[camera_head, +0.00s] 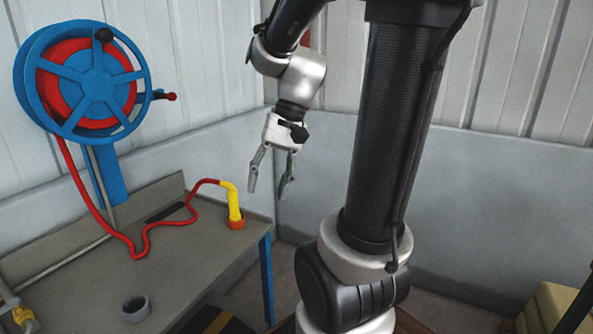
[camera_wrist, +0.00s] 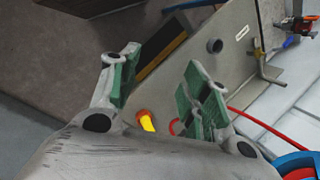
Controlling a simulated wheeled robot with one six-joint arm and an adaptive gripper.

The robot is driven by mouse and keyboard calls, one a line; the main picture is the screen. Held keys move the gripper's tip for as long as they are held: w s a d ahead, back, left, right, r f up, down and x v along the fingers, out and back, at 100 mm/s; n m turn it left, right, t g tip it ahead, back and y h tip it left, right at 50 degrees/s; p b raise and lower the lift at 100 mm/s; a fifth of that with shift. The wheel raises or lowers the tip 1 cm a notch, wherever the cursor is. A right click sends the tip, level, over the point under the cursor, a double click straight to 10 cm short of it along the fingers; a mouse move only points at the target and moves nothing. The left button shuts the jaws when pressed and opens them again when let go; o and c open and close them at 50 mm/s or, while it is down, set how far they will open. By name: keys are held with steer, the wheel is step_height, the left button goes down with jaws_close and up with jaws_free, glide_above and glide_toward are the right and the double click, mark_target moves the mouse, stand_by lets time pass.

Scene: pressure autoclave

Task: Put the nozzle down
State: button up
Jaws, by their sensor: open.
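The yellow nozzle (camera_head: 234,203) stands upright on its orange end near the right edge of the grey workbench (camera_head: 195,255). A red hose (camera_head: 148,228) runs from its top across the bench to the reel. My gripper (camera_head: 268,191) is open and empty, above and to the right of the nozzle, apart from it. In the wrist view the nozzle (camera_wrist: 146,121) shows low between the two open fingers (camera_wrist: 155,95), partly hidden by the gripper body.
A blue hose reel (camera_head: 95,85) with a red crank handle hangs on the left wall. A dark grey ring-shaped cup (camera_head: 135,307) sits at the bench front. A yellow fitting (camera_head: 22,314) is at the lower left. Yellow blocks (camera_head: 550,308) are at lower right.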

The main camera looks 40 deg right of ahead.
steer(key=s+d+r+n+t+h, duration=0.2)
steer(key=s+r+n+t+h, duration=0.2)
steer(key=s+n, duration=0.1)
steer(key=shift+s+d+n, duration=0.4)
steer(key=shift+n, duration=0.3)
